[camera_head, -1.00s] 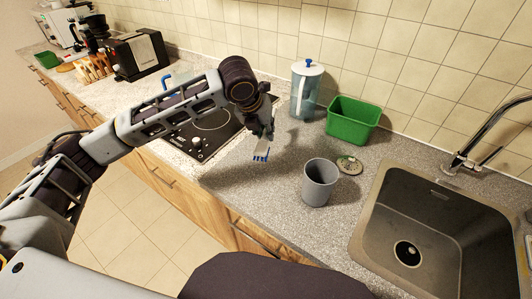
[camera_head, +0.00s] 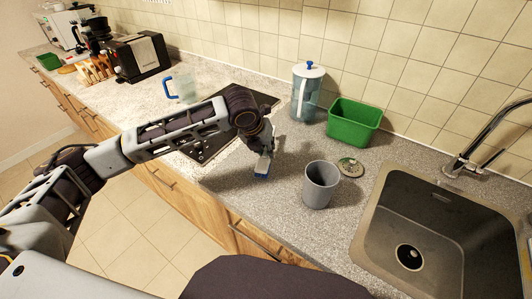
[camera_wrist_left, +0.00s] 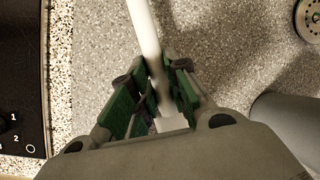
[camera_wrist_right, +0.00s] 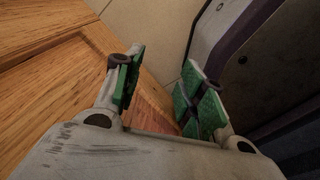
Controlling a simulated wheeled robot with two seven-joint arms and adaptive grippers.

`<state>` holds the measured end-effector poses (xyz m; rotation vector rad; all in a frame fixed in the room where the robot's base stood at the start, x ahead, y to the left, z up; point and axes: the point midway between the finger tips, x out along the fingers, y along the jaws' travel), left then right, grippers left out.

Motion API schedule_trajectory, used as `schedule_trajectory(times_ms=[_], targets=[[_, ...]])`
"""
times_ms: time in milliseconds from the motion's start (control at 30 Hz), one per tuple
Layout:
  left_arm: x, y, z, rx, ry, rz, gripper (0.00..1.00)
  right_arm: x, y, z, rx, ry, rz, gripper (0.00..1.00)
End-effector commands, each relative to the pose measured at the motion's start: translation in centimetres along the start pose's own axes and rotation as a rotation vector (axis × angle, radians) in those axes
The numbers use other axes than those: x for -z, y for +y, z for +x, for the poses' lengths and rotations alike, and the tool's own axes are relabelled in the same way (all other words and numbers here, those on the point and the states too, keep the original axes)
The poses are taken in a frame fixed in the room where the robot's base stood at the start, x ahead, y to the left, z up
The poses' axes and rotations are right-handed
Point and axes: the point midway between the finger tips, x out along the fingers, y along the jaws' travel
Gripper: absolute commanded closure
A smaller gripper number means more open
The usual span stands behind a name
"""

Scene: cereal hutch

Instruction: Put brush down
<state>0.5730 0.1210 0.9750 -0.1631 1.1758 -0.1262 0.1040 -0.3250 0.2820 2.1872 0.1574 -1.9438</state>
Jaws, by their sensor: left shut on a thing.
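The brush (camera_head: 263,166) has a white handle and a blue end, low over or touching the grey counter (camera_head: 225,184), just left of the grey cup; I cannot tell if it touches. My left gripper (camera_head: 266,148) is shut on it. In the left wrist view, the white handle (camera_wrist_left: 144,28) runs between the green-padded fingers of the left gripper (camera_wrist_left: 155,88). My right gripper (camera_wrist_right: 163,90) is open and empty in the right wrist view, in front of the wooden cabinet fronts (camera_wrist_right: 50,60). It is out of the head view.
The grey cup (camera_head: 320,185) stands right of the brush, with a small round disc (camera_head: 350,167) behind it. A green tub (camera_head: 354,122) and a pitcher (camera_head: 306,95) stand at the back. The sink (camera_head: 390,215) lies right, the hob (camera_head: 205,146) left. Counter in front of the brush is clear.

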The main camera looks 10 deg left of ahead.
Motion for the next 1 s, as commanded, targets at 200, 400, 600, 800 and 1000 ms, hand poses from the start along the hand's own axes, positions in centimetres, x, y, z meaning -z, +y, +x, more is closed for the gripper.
schedule_trajectory(times_ms=[200,400,600,800,1000], targets=[[0.8,0.4,1.9,-0.001,0.001,0.000,1.00,-0.1,0.1,0.1,-0.001,0.000,0.000,0.60],[0.8,0.5,2.0,-0.001,0.000,0.000,1.00,-0.1,0.2,0.1,-0.002,-0.001,0.000,0.60],[0.9,0.5,2.1,-0.001,0.000,0.000,1.00,-0.1,0.2,0.0,-0.002,-0.001,0.000,0.60],[0.9,0.5,2.1,-0.001,0.000,0.000,0.65,-0.2,0.1,0.0,-0.001,-0.002,0.000,0.60],[0.9,0.5,2.1,-0.001,0.000,0.000,0.61,-0.2,0.1,0.0,-0.001,-0.002,0.000,0.60]])
